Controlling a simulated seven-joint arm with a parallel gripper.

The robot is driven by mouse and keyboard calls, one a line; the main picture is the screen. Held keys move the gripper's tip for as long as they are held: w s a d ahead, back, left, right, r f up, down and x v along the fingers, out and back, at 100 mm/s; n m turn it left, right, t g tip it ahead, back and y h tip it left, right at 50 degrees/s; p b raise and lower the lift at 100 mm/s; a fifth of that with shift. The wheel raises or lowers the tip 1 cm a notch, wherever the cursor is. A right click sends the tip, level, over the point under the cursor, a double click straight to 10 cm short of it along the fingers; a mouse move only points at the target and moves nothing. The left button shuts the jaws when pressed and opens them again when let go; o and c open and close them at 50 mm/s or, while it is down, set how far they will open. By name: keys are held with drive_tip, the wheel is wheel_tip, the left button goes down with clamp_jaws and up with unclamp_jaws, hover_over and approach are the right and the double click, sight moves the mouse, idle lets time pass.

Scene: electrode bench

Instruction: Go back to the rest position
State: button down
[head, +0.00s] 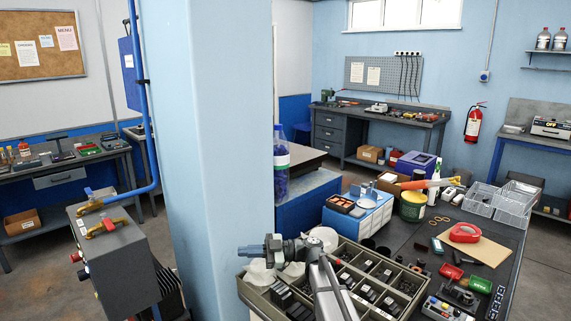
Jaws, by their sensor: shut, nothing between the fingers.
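My gripper (245,253) is at the lower middle of the head view, at the end of my grey arm, which rises from the bottom edge. It points to the left, above the left part of a compartment tray (363,302). Its fingers look small and close together, shut with nothing held. My arm hides part of the tray behind it.
A large blue pillar (217,130) stands just left of my gripper. On the dark workbench (400,262) right of the tray lie a red tape dispenser (465,233), a green tub (413,207) and wire baskets (513,205). The air above the tray looks clear.

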drive_tip(key=s+a+n+g+y, duration=0.2)
drive_tip(key=s+a+g, duration=0.1)
drive_tip(key=s+a, duration=0.55)
drive_tip(key=s+a+f+m, duration=0.2)
drive_tip(key=s+a+f, duration=0.2)
drive_tip(key=a+f, duration=0.3)
drive_tip(key=s+a+f+m+t+h, duration=0.1)
drive_tip(key=s+f+m+h, duration=0.25)
drive_tip(key=f, duration=0.75)
drive_tip(key=s+f+m+h, duration=0.25)
drive_tip(key=f+m, duration=0.25)
drive_tip(key=f, duration=0.5)
drive_tip(key=s+d+f+m+h, duration=0.35)
drive_tip(key=s+d+f, duration=0.25)
drive_tip(key=d+f, duration=0.4)
drive_tip(key=s+d+f+m+h, duration=0.3)
drive_tip(key=s+d+f+m, duration=0.2)
drive_tip(key=d+f, duration=0.5)
drive_tip(key=s+d+f+m+h, duration=0.3)
drive_tip(key=s+d, duration=0.6)
drive_tip(key=d, duration=0.3)
drive_tip(key=s+d+f+m+g+h, duration=0.1)
drive_tip(key=s+d+f+m+h, duration=0.3)
drive_tip(key=s+d, duration=0.6)
drive_tip(key=d+m+h, duration=0.1)
drive_tip(key=d, duration=0.2)
drive_tip(key=shift+m, duration=0.3)
